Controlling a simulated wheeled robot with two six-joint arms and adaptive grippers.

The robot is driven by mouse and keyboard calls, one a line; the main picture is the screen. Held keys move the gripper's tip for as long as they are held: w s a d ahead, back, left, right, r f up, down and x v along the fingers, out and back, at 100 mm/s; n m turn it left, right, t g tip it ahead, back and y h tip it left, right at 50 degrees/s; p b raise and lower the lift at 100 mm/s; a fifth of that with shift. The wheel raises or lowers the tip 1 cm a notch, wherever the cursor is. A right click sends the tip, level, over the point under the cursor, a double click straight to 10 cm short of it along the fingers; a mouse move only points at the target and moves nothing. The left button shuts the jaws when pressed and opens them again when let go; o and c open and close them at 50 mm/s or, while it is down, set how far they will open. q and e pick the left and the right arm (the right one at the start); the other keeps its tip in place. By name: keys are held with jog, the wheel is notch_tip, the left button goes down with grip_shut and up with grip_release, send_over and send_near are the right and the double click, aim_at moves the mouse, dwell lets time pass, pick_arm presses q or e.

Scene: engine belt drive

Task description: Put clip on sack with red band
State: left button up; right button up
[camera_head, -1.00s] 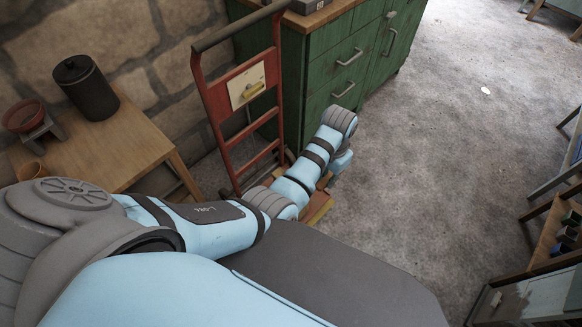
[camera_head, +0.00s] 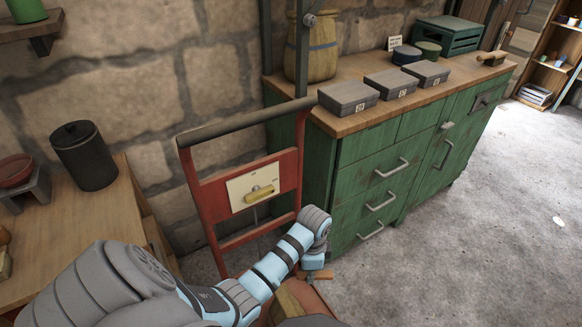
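I see no clip and no sack with a red band that I can make out for sure. A yellow piece (camera_head: 260,193) sits on a pale card fixed to the red hand truck (camera_head: 213,203); I cannot tell if it is a clip. My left arm reaches in from the lower left, and its wrist is in front of the hand truck's lower part. My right gripper is out of the picture.
A green cabinet (camera_head: 345,205) stands to the right, with grey boxes (camera_head: 348,97) and a tan barrel-like container (camera_head: 311,50) on top. A wooden table (camera_head: 75,235) with a dark canister (camera_head: 85,155) is at the left.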

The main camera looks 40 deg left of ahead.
pick_arm(q)
jog(key=s+a+f+m+b, duration=0.3)
jog(key=a+f+m+b, duration=0.1)
jog(key=a+f, duration=0.2)
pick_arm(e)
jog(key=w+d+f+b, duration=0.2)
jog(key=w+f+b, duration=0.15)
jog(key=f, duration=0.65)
pick_arm(q)
jog(key=b, duration=0.6)
send_over(287, 307)
notch_tip(287, 307, down, 17)
jog(key=shift+f+b, duration=0.85)
jog(key=shift+f, duration=0.3)
jog(key=shift+r, duration=0.1)
jog(key=o, duration=0.9)
jog(key=shift+c, duration=0.2)
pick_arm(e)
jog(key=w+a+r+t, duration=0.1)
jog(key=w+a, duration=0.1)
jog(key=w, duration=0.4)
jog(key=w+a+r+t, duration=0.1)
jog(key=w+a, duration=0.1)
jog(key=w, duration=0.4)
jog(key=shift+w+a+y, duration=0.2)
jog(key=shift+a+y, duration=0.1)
